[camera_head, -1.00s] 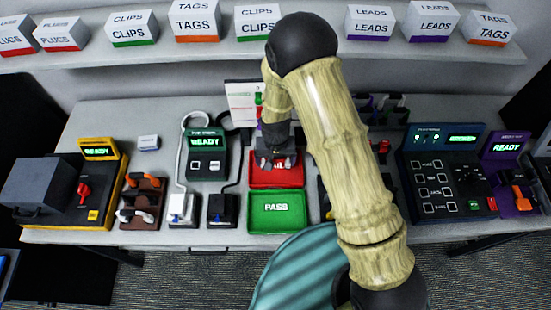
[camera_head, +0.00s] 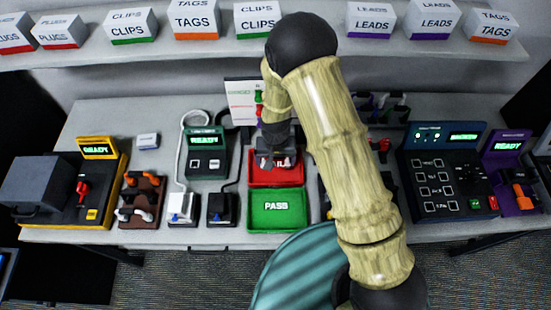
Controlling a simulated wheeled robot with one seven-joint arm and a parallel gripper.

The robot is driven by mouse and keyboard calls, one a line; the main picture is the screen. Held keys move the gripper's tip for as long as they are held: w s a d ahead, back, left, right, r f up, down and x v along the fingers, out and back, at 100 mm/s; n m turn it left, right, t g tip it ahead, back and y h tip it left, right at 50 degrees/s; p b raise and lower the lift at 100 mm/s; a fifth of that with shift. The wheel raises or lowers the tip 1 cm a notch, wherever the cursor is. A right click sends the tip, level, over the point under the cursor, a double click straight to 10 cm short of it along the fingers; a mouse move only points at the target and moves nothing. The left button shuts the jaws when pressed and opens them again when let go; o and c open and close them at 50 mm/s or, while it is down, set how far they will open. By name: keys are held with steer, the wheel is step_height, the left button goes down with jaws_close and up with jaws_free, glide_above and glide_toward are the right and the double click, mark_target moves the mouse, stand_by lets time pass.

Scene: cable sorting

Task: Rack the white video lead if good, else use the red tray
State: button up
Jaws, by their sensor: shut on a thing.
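My gripper (camera_head: 276,161) is over the back part of the red tray (camera_head: 290,182) and hides part of its label. It is shut on a small pale thing at its fingertips, mostly hidden by the jaws; I cannot tell its type or whether it touches the tray. The green PASS tray (camera_head: 276,225) lies just in front, empty. A brown rack (camera_head: 138,222) at the left holds several white and orange leads. More dark, purple and green leads hang on a rack (camera_head: 382,102) behind my arm at the back right.
A yellow tester (camera_head: 107,192), a green-topped tester (camera_head: 207,152) and a purple tester (camera_head: 511,170) read READY. A dark blue panel (camera_head: 443,165) has a lit screen, too small to read surely. A white sign (camera_head: 241,100) stands behind the trays. My arm hides the bench right of the trays.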

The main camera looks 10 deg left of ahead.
steer(key=shift+f, duration=0.15)
stand_by(0.4)
steer(key=o, duration=0.9)
steer(key=shift+c, duration=0.2)
steer(key=shift+r+p, duration=2.65)
steer(key=shift+r, duration=1.4)
